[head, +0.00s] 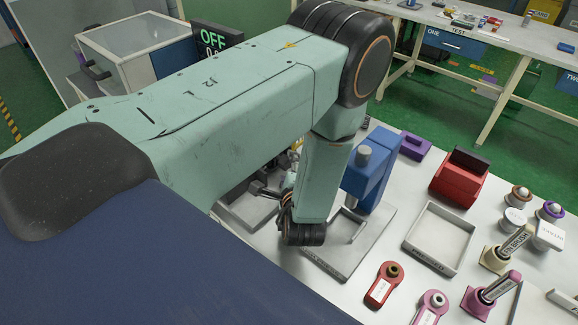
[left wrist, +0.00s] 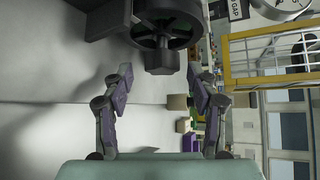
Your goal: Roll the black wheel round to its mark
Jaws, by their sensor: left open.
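The black wheel (left wrist: 168,22) shows at the top middle of the left wrist view, cut off by the top edge. A dark knob or hub (left wrist: 161,60) sticks out from it toward the camera. My left gripper (left wrist: 160,80) is open, its two fingers apart on either side below the wheel, with nothing seen between them. I cannot tell whether a finger touches the wheel. In the head view my left gripper (head: 268,187) is mostly behind my own arm, and I cannot make out the wheel there. I cannot make out the mark. My right gripper is not in view.
On the bench are a blue press-like stand (head: 370,170), a grey tray (head: 440,236), a red block-shaped device (head: 460,178) and a purple item (head: 414,146). Red (head: 383,285) and pink (head: 430,308) holders stand at the front. A sign (head: 215,40) reads OFF.

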